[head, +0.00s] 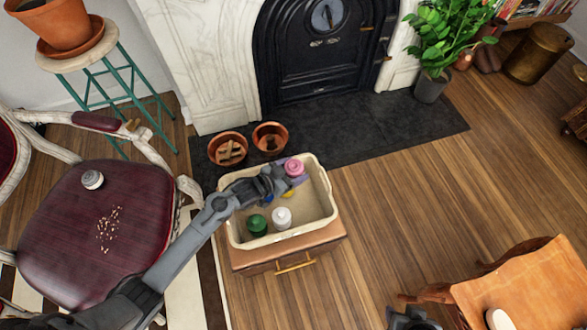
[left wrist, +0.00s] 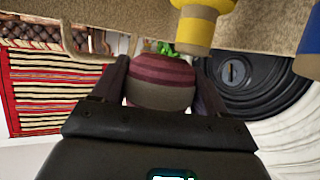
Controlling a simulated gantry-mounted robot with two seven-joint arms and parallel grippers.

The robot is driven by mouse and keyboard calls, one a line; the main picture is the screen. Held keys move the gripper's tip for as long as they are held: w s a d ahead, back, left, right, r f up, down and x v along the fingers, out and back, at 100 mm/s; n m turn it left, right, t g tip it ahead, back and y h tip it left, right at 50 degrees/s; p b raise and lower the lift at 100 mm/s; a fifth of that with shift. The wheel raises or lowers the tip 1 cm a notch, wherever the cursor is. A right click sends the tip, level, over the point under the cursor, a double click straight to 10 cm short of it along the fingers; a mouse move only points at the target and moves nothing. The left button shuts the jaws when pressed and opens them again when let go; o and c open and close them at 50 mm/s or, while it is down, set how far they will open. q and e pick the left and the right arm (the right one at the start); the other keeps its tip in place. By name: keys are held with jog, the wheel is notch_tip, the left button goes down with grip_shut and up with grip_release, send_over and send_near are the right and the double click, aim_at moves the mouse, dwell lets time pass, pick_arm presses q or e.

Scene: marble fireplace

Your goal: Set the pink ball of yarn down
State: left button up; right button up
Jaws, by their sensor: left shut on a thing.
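The pink ball of yarn (head: 295,168) is between the fingers of my left gripper (head: 289,174), at the far right part of the cream bin (head: 235,241). In the left wrist view the held ball (left wrist: 162,85) shows dull maroon and grey-brown bands, with a dark finger on each side. I cannot tell whether the ball touches the bin. A dark part at the bottom edge of the head view looks like my right gripper (head: 412,318); its fingers are not clear.
The bin stands on a small wooden cabinet (head: 262,262). It holds a green item (head: 256,225), a white item (head: 281,218) and a yellow item (left wrist: 200,22), with bare floor at its right. Two clay pots (head: 228,149) stand behind. A maroon chair (head: 95,215) is left.

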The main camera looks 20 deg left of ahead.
pick_arm(q)
jog(key=o, duration=1.1)
jog(key=shift+c, duration=0.2)
